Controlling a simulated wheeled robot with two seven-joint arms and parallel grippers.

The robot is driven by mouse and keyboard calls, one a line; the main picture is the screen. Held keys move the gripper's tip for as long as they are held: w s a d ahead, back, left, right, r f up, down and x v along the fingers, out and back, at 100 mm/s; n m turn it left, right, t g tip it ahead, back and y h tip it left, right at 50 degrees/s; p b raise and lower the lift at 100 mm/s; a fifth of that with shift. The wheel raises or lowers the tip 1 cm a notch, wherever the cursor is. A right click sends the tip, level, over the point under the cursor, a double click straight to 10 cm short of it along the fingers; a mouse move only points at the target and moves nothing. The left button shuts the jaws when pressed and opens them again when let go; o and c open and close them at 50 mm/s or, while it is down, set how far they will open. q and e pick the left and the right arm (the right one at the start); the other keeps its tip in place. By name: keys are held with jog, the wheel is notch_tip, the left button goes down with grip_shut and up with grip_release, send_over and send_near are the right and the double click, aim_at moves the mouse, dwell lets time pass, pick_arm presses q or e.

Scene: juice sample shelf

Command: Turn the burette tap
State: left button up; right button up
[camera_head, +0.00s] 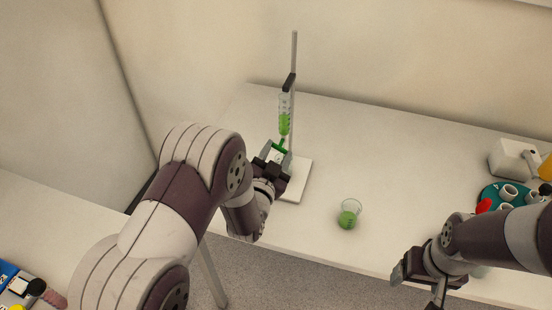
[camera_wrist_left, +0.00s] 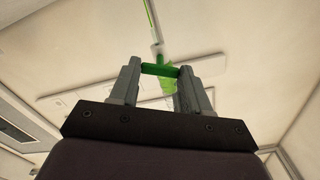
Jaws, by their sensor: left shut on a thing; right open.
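The burette (camera_head: 285,112) holds green liquid and hangs upright from a stand with a thin rod (camera_head: 294,60) and a white base (camera_head: 299,184). Its green tap (camera_head: 279,147) sits at the lower end. My left gripper (camera_head: 276,154) is shut on the tap. In the left wrist view the tap's green handle (camera_wrist_left: 160,70) lies crosswise between the two grey fingers of the left gripper (camera_wrist_left: 158,80). The burette tube (camera_wrist_left: 152,20) runs up from it. My right gripper (camera_head: 418,285) is open and empty near the table's front edge, at the lower right.
A clear beaker (camera_head: 349,214) with green liquid stands on the white table (camera_head: 400,170), right of the stand base. A teal round tray (camera_head: 488,193) with white cups and a white device (camera_head: 512,160) are at the right. The table's middle is clear.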

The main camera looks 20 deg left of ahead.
pick_arm(q)
jog(key=o, duration=1.1)
jog(key=shift+c, duration=0.2)
jog(key=s+b, duration=0.2)
jog(key=s, duration=1)
jog(key=shift+s+a, duration=0.2)
jog(key=shift+s, duration=0.2)
